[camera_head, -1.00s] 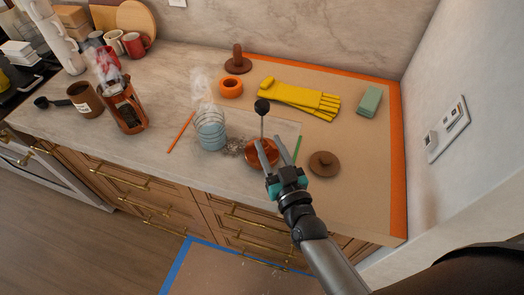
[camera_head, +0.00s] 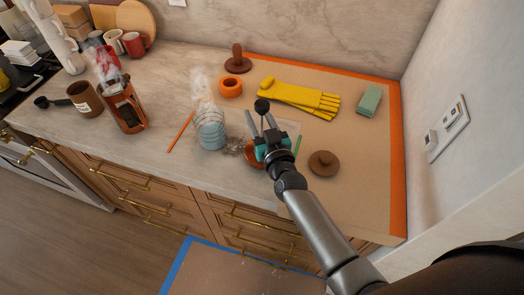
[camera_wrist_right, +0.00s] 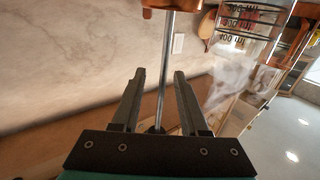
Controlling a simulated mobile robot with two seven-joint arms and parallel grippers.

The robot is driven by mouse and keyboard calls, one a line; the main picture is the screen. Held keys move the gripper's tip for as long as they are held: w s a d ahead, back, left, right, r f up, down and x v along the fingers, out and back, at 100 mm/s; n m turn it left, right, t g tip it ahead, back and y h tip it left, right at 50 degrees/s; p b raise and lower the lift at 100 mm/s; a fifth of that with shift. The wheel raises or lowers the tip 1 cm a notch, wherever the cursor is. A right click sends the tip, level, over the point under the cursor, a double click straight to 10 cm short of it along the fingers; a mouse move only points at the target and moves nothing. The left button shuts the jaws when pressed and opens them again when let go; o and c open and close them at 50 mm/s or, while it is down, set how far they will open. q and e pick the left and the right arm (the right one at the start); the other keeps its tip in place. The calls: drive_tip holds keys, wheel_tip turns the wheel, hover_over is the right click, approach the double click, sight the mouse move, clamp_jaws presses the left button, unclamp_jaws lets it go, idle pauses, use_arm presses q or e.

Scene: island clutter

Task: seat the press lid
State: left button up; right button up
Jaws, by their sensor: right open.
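The press lid (camera_head: 253,155) is a copper-coloured disc with an upright metal rod and a black knob (camera_head: 262,105). It sits near the counter's front edge, partly hidden by my right gripper. My right gripper (camera_head: 266,116) is open, with its fingers reaching up near the rod. In the right wrist view the rod (camera_wrist_right: 167,70) shows between the two spread fingers (camera_wrist_right: 157,75), with a gap on each side. The copper-framed glass press (camera_head: 124,108) stands upright at the left, steam above it and dark contents inside. My left gripper is not in view.
A brown knobbed disc (camera_head: 323,163) lies to the right. Yellow gloves (camera_head: 300,97) and an orange ring (camera_head: 231,86) lie behind.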

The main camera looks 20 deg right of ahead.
drive_tip(key=shift+c, duration=0.4)
clamp_jaws()
idle(1.0)
